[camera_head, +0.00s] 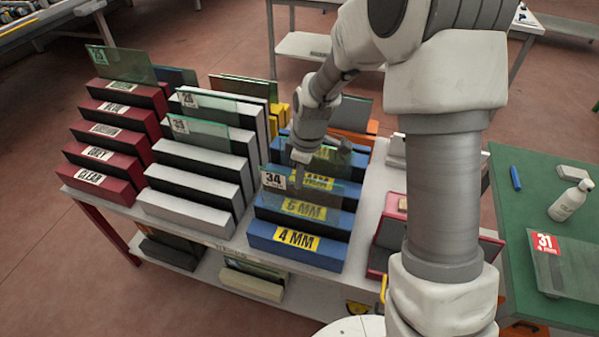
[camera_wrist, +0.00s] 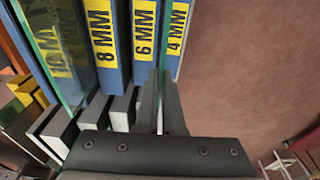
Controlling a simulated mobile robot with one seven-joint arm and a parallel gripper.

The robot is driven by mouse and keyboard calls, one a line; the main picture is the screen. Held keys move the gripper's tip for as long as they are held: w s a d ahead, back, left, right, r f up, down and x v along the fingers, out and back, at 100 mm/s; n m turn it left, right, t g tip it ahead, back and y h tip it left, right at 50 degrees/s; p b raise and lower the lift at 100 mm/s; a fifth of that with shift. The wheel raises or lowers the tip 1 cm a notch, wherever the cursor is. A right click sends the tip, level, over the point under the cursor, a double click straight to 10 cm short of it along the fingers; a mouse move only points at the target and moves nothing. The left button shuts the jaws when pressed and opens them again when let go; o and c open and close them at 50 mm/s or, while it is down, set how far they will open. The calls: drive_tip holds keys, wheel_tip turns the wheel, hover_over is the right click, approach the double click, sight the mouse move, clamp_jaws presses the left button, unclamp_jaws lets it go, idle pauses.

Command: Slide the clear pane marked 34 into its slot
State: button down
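The clear pane marked 34 (camera_head: 328,198) stands upright in the blue rack, in front of the 6 MM label (camera_head: 304,209) and behind the 4 MM block (camera_head: 297,247). Its white 34 tag is at its upper left. My gripper (camera_head: 298,178) is at the pane's top edge, its fingers close together around it. In the wrist view, my gripper's fingers (camera_wrist: 160,105) point between the 6 MM label (camera_wrist: 144,30) and the 4 MM label (camera_wrist: 178,28), with the pane nearly edge-on. I cannot tell whether its lower edge is seated.
Another pane (camera_wrist: 48,55) stands farther back in the blue rack. White racks (camera_head: 185,208) and red racks (camera_head: 92,182) with panes stand to the left. A green table (camera_head: 530,205) on the right holds a bottle (camera_head: 571,200) and a pane marked 31 (camera_head: 570,268).

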idle(0.3)
wheel_tip(320, 180, down, 12)
drive_tip(key=b, duration=0.9)
drive_tip(key=shift+f+b, duration=0.1)
drive_tip(key=shift+b, duration=0.25)
drive_tip(key=shift+f+b, duration=0.35)
drive_tip(key=shift+f, duration=0.05)
idle(0.5)
drive_tip(key=c, duration=1)
unclamp_jaws()
drive_tip(key=shift+o, duration=0.2)
wheel_tip(320, 180, up, 17)
drive_tip(key=p, duration=0.2)
hover_over(300, 210)
drive_tip(key=s+d, duration=0.1)
drive_tip(key=d, duration=0.1)
drive_tip(key=shift+s+a+r, duration=0.1)
drive_tip(key=shift+r, duration=0.1)
